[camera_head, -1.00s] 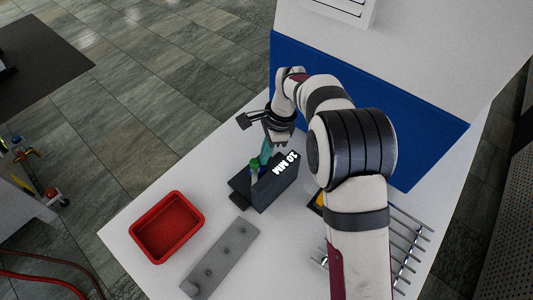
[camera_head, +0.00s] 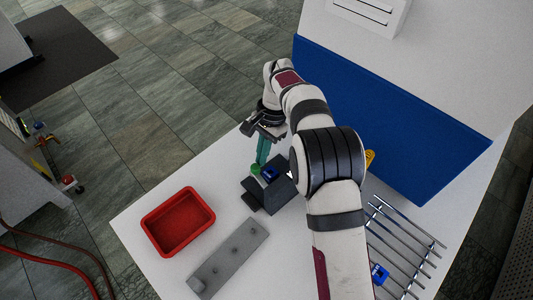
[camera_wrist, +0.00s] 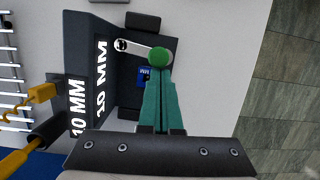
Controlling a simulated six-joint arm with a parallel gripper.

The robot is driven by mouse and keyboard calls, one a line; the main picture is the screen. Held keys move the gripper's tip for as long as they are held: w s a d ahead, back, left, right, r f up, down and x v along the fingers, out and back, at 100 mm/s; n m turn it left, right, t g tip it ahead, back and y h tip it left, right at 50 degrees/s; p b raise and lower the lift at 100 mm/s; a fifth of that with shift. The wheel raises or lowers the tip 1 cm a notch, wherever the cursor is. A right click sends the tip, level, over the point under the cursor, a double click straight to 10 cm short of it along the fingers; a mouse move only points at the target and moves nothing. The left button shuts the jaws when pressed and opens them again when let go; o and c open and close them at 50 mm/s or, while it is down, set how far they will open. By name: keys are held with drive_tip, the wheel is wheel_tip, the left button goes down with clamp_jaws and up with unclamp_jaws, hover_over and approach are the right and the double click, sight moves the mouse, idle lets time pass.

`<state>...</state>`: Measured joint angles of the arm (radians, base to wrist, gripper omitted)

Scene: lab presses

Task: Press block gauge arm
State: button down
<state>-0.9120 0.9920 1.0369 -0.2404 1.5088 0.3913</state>
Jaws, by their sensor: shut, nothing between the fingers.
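The dark block gauge (camera_head: 270,195) stands on the white table. Contact with the knob cannot be told.
A red tray (camera_head: 178,222) and a grey plate with pegs (camera_head: 230,258) lie left of and in front of the gauge. A metal rod rack (camera_head: 405,245) holding a blue piece (camera_head: 380,274) is at right. A blue panel (camera_head: 390,115) stands behind. A yellow piece (camera_wrist: 42,93) lies near the gauge.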

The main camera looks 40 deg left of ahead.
drive_tip(key=shift+s+a, duration=0.15)
drive_tip(key=shift+s, duration=0.1)
idle(0.5)
drive_tip(key=v, duration=1)
